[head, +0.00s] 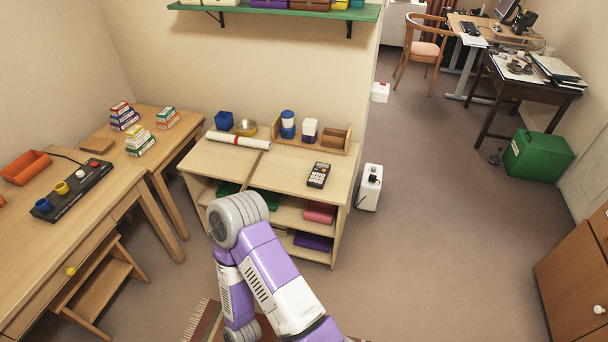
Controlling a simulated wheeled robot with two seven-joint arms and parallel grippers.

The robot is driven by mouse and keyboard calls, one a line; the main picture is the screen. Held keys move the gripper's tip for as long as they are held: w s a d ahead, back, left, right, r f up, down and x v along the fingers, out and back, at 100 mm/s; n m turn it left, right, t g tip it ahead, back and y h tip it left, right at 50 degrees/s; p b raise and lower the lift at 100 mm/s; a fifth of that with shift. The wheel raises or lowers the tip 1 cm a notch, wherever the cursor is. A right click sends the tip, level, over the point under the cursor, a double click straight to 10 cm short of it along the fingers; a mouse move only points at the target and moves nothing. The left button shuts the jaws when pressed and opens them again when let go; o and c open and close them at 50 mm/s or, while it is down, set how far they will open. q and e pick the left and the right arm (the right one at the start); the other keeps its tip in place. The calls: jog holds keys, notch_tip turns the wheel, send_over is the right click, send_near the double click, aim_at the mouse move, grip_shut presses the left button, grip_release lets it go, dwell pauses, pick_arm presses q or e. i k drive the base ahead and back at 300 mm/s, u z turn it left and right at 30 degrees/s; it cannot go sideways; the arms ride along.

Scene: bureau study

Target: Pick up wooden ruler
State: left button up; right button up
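I cannot make out a wooden ruler anywhere in the head view. One of my purple and white arms is bent in the lower middle, in front of the low wooden shelf unit (282,172). Neither gripper shows, so I cannot see what they hold. On the unit's top lie a rolled white paper with a red band (225,137) and a black calculator (318,175). My arm hides part of the unit's front and the floor.
A green shelf (290,12) hangs above. A green box (537,155) stands at right. The middle-right floor is clear.

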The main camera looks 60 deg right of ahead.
aim_at(249, 176)
jog(key=z, duration=1.65)
jog(key=i, duration=0.95)
jog(key=u, duration=0.1)
jog(key=k, duration=0.35)
jog(key=u, duration=0.9)
jog(key=i, duration=1.2)
jog(key=z, duration=0.15)
